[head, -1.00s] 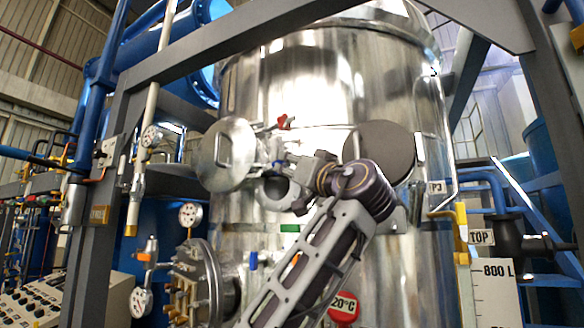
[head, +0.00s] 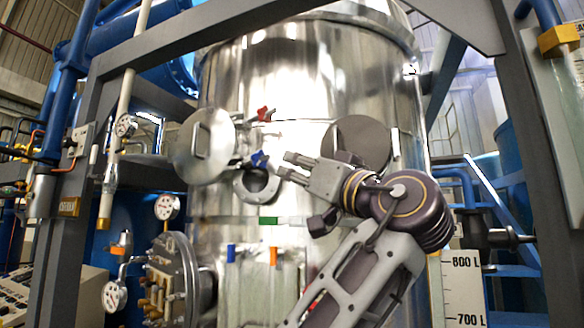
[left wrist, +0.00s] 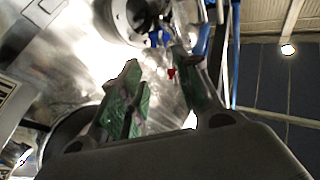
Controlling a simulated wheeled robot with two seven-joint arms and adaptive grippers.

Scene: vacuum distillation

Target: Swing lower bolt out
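A round port (head: 257,184) shows on the front of the steel vessel (head: 285,75). A blue-handled bolt (head: 260,159) sits at its upper edge, and a red-handled bolt (head: 264,114) sits higher up. A round lid with a handle (head: 203,147) stands at the left of the port. My left gripper (head: 285,165) is just right of the port and the blue handle, fingers apart and pointing left. In the left wrist view its green-padded fingers (left wrist: 160,88) are spread with nothing between them; the blue handle (left wrist: 158,38) and red handle (left wrist: 172,73) show beyond. My right gripper is out of view.
A dark disc (head: 358,145) is on the vessel behind my left wrist. A flange with brass fittings (head: 170,285) juts out lower left, near gauges (head: 166,207). Grey frame beams (head: 105,130) stand at left and overhead. A level scale (head: 465,285) is at lower right.

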